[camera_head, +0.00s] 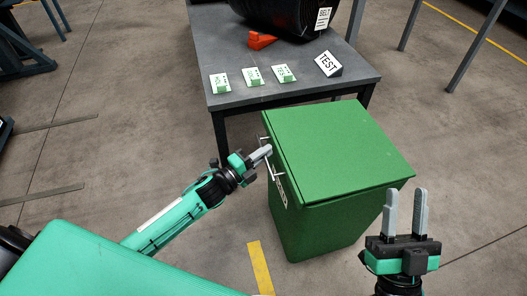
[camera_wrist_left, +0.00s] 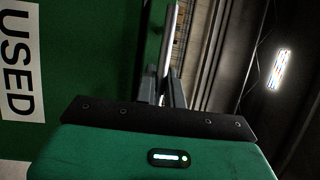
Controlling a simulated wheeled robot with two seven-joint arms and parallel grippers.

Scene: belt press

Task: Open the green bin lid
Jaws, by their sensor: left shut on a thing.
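The green bin (camera_head: 318,218) stands upright on the floor with its flat green lid (camera_head: 340,148) down on top. A thin metal handle (camera_head: 270,163) runs along the lid's left edge. My left gripper (camera_head: 262,154) is at that edge, shut on the handle. In the left wrist view the handle (camera_wrist_left: 170,40) is a grey bar between the fingers, beside the bin's "USED" label (camera_wrist_left: 17,65). My right gripper (camera_head: 404,213) is open and empty, fingers up, in front of the bin's right side.
A grey table (camera_head: 225,50) stands behind the bin. A yellow floor stripe (camera_head: 260,268) lies left of the bin. Floor is clear to the right.

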